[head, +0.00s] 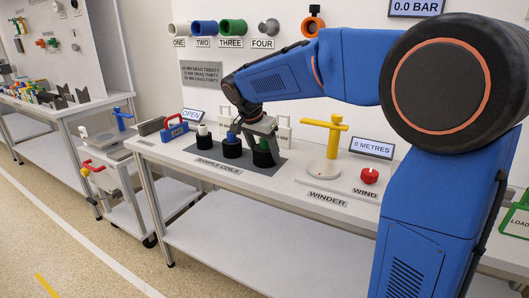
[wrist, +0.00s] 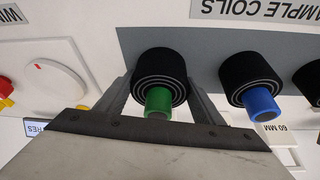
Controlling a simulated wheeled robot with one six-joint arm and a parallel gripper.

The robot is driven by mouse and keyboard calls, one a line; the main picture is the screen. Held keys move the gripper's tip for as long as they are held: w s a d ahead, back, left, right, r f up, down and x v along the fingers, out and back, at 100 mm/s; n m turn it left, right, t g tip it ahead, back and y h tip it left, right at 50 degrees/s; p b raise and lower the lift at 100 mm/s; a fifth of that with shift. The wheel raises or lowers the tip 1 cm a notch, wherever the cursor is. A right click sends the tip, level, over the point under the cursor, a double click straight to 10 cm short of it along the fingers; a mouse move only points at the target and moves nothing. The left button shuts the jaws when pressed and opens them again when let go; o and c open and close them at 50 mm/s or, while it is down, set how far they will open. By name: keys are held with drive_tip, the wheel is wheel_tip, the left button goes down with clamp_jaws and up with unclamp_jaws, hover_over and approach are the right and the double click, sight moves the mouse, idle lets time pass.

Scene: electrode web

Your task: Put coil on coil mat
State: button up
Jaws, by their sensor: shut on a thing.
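A black wound coil with a green core (head: 263,158) is between the fingers of my gripper (head: 260,146), at the right end of the grey mat (head: 284,158) labelled SAMPLE COILS. In the wrist view, one finger lies on each side of this coil (wrist: 160,68), and its green core points toward the camera. My gripper is shut on it. I cannot tell whether the coil rests on the mat or is slightly raised. A coil with a blue core (head: 231,149) stands just left of it, and one with a white core (head: 203,143) stands further left.
The winder (head: 331,150), with a yellow post and pale disc, stands right of the mat. A red WIND knob (head: 369,176) and a display reading 0 METRES (head: 372,148) are beyond it. Bare bench lies between mat and winder.

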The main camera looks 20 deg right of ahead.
drive_tip(key=shift+f, duration=0.1)
drive_tip(key=o, duration=1.4)
drive_tip(key=v, duration=1.2)
drive_tip(key=shift+r, duration=0.2)
